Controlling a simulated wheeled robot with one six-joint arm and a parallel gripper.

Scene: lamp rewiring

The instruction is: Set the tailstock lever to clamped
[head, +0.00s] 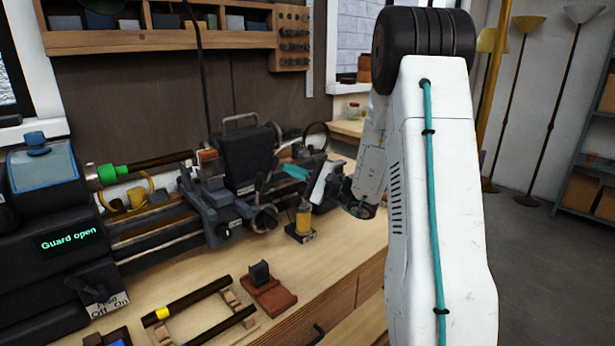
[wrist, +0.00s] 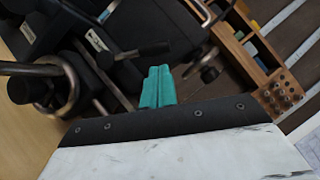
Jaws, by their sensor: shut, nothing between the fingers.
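The tailstock (head: 248,155) is a dark block on the lathe bed with a small white label on its front; the label is too small to read. My gripper (head: 293,173) has teal fingers just right of the tailstock in the head view. The fingers (wrist: 158,86) are together and empty in the wrist view. A lever with a black grip (wrist: 152,48) on a metal rod shows just beyond the fingertips there; it looks like the tailstock lever. I cannot tell whether the fingers touch it or which setting it is in.
A second black-knobbed metal lever (wrist: 25,88) is at left in the wrist view. An amber bottle (head: 303,220) stands on the bench below my gripper. Dark rods (head: 187,300) lie at the front beside a reddish block (head: 272,296). The lathe display (head: 68,238) reads "Guard open".

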